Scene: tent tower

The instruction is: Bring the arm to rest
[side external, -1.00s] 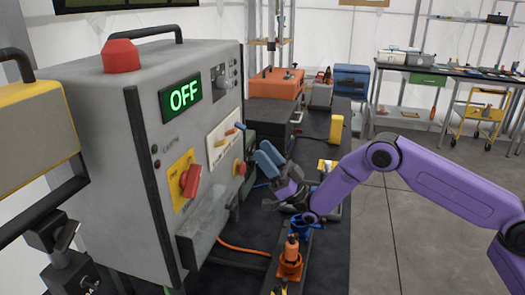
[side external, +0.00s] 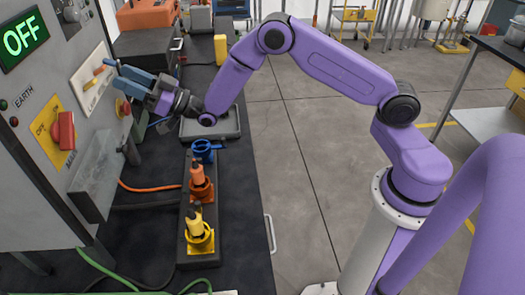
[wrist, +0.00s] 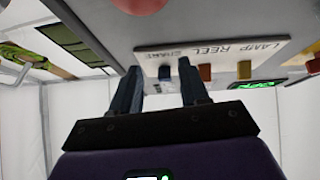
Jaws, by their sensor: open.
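My arm, purple, reaches over the bench from the right in the side view. My gripper (side external: 114,74), with blue-grey fingers, is at the left, close in front of the grey cabinet's white switch panel (side external: 92,92). I cannot tell whether it touches. In the wrist view my gripper (wrist: 158,72) has two fingers apart with nothing between them. The white panel (wrist: 215,52) with small coloured switches lies just beyond the fingertips.
The cabinet has a green OFF display (side external: 24,40) and a red rotary switch (side external: 64,130). Blue, orange (side external: 201,184) and yellow (side external: 198,236) connectors stand on a dark block below my arm. Cables cross the bench. Open floor (side external: 300,170) lies to the right.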

